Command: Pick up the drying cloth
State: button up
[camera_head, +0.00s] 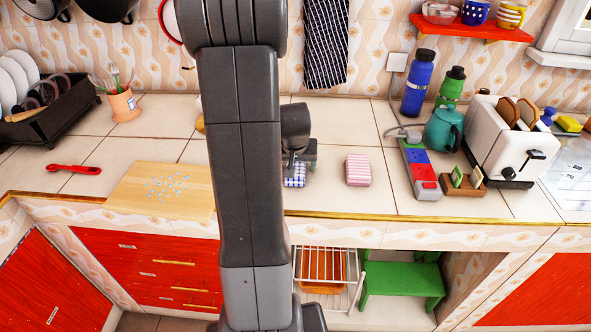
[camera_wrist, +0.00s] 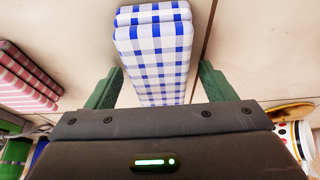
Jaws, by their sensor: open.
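A folded blue-and-white checked cloth (camera_head: 294,176) lies on the tiled counter (camera_head: 330,195), partly hidden behind my gripper in the head view. It also fills the upper middle of the wrist view (camera_wrist: 155,50). My gripper (camera_wrist: 159,85) is open, with one green finger on each side of this cloth. Whether the fingers touch it or how high they are above the counter cannot be told. In the head view, my gripper (camera_head: 300,160) is over the cloth. A folded pink-and-white cloth (camera_head: 358,170) lies to its right, also at the left edge in the wrist view (camera_wrist: 28,82).
A wooden board (camera_head: 160,190) and a red-handled tool (camera_head: 74,169) lie to the left. A power strip (camera_head: 420,170), teal teapot (camera_head: 444,130) and toaster (camera_head: 508,140) stand to the right. A dark striped towel (camera_head: 325,45) hangs on the wall behind.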

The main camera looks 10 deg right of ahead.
dwell(0.3)
jog(key=c, duration=1.1)
jog(key=shift+o, duration=0.2)
jog(key=shift+r, duration=0.1)
jog(key=shift+r+p, duration=0.25)
jog(key=shift+p, duration=0.25)
notch_tip(320, 180, up, 10)
jog(key=shift+f, duration=0.1)
jog(key=o, duration=0.4)
jog(key=c, duration=0.3)
jog(key=shift+f, duration=0.1)
